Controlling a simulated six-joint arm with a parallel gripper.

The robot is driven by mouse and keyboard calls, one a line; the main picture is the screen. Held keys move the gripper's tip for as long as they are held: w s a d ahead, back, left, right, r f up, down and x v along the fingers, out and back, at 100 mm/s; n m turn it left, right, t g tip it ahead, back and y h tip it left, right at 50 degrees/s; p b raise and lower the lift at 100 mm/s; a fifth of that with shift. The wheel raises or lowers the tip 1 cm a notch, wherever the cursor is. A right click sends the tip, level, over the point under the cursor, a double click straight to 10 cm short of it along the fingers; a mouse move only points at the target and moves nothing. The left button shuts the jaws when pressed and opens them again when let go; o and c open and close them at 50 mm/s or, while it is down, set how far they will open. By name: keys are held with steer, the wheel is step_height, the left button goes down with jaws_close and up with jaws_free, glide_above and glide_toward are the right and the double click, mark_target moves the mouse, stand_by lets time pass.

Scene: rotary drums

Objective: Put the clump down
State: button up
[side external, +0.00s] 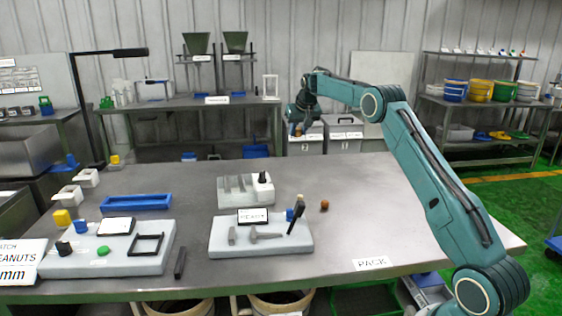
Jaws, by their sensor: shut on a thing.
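My gripper (296,128) is at the upper middle of the side external view, high above the back part of the table. It is shut on a small orange-brown clump (298,133). The clump is mostly hidden by the fingers and shows only as a small patch. A similar small brown lump (325,205) lies on the table, right of the grey boards and apart from my gripper.
The steel table (390,215) is clear on its right side, with a PACK label (372,263) at the front. A grey board with tools (260,247), a slotted block (232,198), a blue tray (136,202) and another board (60,262) stand left.

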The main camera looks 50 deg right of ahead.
glide_above(296, 186)
steer(key=s+a, duration=0.1)
steer(key=f, duration=1.5)
steer(key=shift+s+a+f, duration=0.1)
steer(key=shift+s+f, duration=0.1)
steer(key=shift+f, duration=0.15)
steer(key=shift+f, duration=0.1)
steer(key=shift+f, duration=2.05)
steer(key=shift+f, duration=0.1)
steer(key=o, duration=0.9)
steer(key=shift+o, duration=0.2)
